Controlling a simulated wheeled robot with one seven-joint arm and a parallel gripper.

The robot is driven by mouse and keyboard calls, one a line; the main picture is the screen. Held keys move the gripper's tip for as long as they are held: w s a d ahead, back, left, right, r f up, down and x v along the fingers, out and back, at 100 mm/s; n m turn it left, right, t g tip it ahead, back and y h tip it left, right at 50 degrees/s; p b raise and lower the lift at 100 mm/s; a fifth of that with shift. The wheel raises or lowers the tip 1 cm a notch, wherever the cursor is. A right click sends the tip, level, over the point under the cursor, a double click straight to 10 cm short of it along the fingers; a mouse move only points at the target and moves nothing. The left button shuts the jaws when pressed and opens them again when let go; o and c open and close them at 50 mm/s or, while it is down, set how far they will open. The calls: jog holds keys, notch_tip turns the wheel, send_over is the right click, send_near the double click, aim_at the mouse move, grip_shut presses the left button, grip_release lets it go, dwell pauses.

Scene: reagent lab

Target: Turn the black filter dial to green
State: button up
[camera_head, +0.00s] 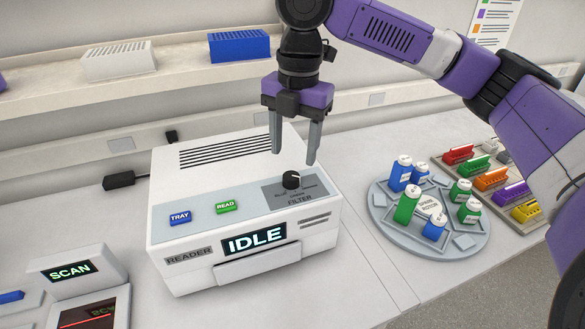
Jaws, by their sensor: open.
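The black filter dial (291,180) sits on the grey filter panel (314,187) at the right of the white reader's (190,255) sloped top. A light mark shows on the dial, but the colour it points to is too small to tell. My gripper (294,158) is open and empty, pointing down. Its two fingers hang above and behind the dial in the picture, one to each side of it. I cannot tell the exact height gap. The reader's screen (254,238) reads IDLE.
A blue TRAY button (180,217) and a green READ button (226,206) are left of the dial. A round grey rotor (455,246) with blue and green bottles stands right. Coloured racks (492,180) lie beyond it. A scanner (72,272) stands front left.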

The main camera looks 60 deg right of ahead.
aim_at(291, 176)
jog(key=shift+w+a+f, duration=0.1)
jog(key=shift+f, duration=1.45)
jog(key=shift+w+f, duration=0.1)
jog(key=shift+f, duration=1.4)
jog(key=shift+p, duration=0.3)
grip_shut()
